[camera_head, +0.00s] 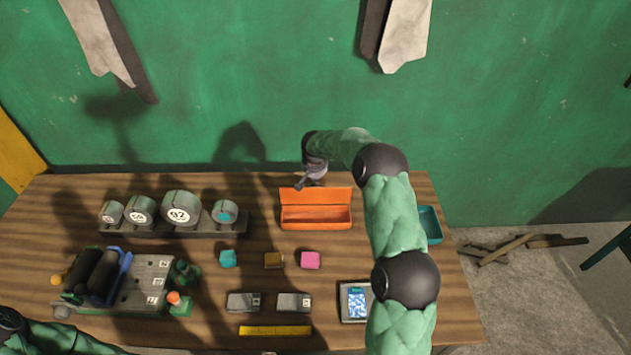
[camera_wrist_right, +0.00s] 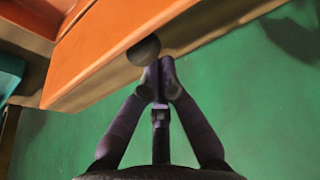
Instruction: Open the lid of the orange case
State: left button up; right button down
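The orange case (camera_head: 316,225) stands near the back of the table with its lid (camera_head: 327,194) raised at the rear side, and its inside shows. In the right wrist view the lid (camera_wrist_right: 110,48) fills the upper left, with a dark round knob (camera_wrist_right: 143,50) at its edge. My right gripper (camera_head: 300,186) is behind the lid's top left part. In the wrist view its fingertips (camera_wrist_right: 163,72) are together beside the knob; whether they touch it is unclear. My left arm shows only at the bottom left corner of the head view, its gripper out of sight.
A rack of round weights (camera_head: 181,208) stands left of the case. Teal (camera_head: 228,258), brown (camera_head: 273,260) and pink (camera_head: 310,260) blocks lie in front. A small display device (camera_head: 356,302) and teal tray (camera_head: 430,225) are at right. A green wall (camera_head: 250,110) rises behind.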

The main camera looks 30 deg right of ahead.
jog(key=shift+r+p, duration=0.75)
jog(key=shift+r, duration=1.3)
jog(key=s+a+f+b, duration=0.1)
jog(key=s+a+f, duration=0.2)
jog(key=s, duration=0.4)
jog(key=shift+s+a+b, duration=0.35)
jog(key=shift+a+b, duration=0.05)
jog(key=shift+a, duration=0.5)
jog(key=c, duration=1.2)
grip_release()
jog(key=shift+s+a+f, duration=0.1)
jog(key=shift+s+f, duration=0.1)
jog(key=shift+s, duration=0.15)
jog(key=shift+o, duration=1.3)
jog(key=shift+s+n, duration=0.15)
jog(key=shift+n, duration=0.25)
jog(key=s+d+r+n+y+p, duration=0.2)
jog(key=s+r+n+y+p, duration=0.25)
jog(key=n, duration=0.85)
jog(key=shift+y, duration=0.25)
jog(key=x, duration=1.1)
jog(key=shift+d+b, duration=0.1)
jog(key=shift+b, duration=0.3)
